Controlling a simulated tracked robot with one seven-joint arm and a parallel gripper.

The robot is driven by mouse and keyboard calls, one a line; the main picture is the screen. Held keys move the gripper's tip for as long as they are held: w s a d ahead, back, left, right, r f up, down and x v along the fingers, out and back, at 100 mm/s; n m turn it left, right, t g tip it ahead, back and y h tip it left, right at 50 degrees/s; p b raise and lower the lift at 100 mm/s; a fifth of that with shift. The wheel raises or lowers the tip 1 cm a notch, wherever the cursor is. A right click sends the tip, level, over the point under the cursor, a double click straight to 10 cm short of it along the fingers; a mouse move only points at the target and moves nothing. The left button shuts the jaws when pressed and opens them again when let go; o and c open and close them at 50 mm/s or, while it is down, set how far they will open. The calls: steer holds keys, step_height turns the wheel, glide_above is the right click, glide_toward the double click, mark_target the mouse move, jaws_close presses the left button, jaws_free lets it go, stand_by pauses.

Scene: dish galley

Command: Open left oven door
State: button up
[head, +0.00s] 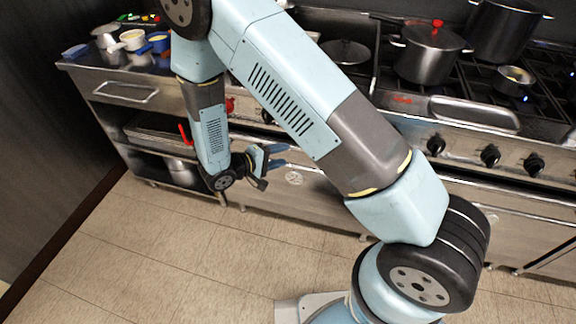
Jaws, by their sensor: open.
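The left oven door (310,202) is a metal front panel below the stove top, with a pale round mark on it. It looks shut. My arm crosses in front of its right part. My gripper (280,157) is in front of the upper left part of this door, its blue fingers pointing right. It is open and I see nothing between its fingers. The door's handle is mostly hidden behind my gripper and arm, and I cannot tell whether the fingers touch it.
The right oven door (530,222) looks shut. Black knobs (490,155) line the stove front. A metal counter with shelves (125,92) holds small containers at left. The tiled floor (170,250) is clear at lower left.

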mark_target(289, 167)
steer(key=s+a+f+n+t+y, duration=0.2)
steer(key=s+a+f+n+t, duration=0.15)
steer(key=f, duration=0.65)
steer(key=shift+m+t, duration=0.25)
steer(key=shift+m, duration=0.1)
steer(key=x, duration=1.3)
steer(key=shift+w+a+f, duration=0.1)
steer(key=shift+w, duration=0.45)
steer(key=shift+c, duration=0.3)
jaws_close()
